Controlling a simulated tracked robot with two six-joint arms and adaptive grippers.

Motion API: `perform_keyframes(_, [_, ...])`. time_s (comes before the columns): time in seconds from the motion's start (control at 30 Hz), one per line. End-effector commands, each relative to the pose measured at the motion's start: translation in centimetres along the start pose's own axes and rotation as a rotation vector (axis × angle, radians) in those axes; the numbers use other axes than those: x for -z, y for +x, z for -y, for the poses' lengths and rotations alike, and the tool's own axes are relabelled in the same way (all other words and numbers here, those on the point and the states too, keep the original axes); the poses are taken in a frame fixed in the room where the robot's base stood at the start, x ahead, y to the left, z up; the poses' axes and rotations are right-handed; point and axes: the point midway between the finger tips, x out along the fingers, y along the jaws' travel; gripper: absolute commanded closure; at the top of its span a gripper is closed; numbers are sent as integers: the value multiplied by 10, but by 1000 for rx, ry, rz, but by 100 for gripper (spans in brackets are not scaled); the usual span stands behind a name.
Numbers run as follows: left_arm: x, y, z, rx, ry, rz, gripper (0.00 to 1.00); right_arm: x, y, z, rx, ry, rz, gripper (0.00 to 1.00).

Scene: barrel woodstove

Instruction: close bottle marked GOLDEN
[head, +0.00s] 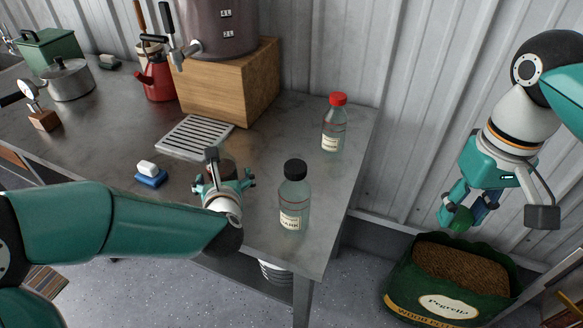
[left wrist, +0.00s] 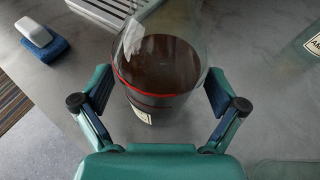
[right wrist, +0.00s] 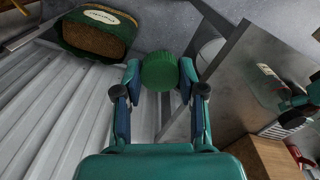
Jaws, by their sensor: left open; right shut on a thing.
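A clear glass bottle with dark contents and a red line (left wrist: 158,72) stands on the metal bench between the open fingers of my left gripper (left wrist: 155,100). Its label is mostly cut off, so I cannot read it, and no cap shows on it. In the head view my left gripper (head: 224,184) mostly hides this bottle. My right gripper (head: 463,212) is shut on a green ribbed cap (right wrist: 160,72), held in the air right of the bench. A black-capped bottle (head: 293,200), label ending in "ARK", and a red-capped bottle (head: 334,127) stand on the bench.
A drip grille (head: 194,137) and a blue and white sponge (head: 150,175) lie near the left gripper. A wooden box (head: 225,92) bears a large urn (head: 215,30). An open pellet bag (head: 440,300) stands below the right gripper.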

Motion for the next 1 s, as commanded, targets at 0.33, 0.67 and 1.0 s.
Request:
perform_keyframes(0.33, [0,0,0,0,0,1,27,0,0,0,0,0,0,73])
perform_keyframes(0.67, [0,0,0,0,0,1,82,0,0,0,0,0,0,73])
perform_keyframes(1.0, [-3,-1,0,0,-1,5,100,0,0,0,0,1,0,73])
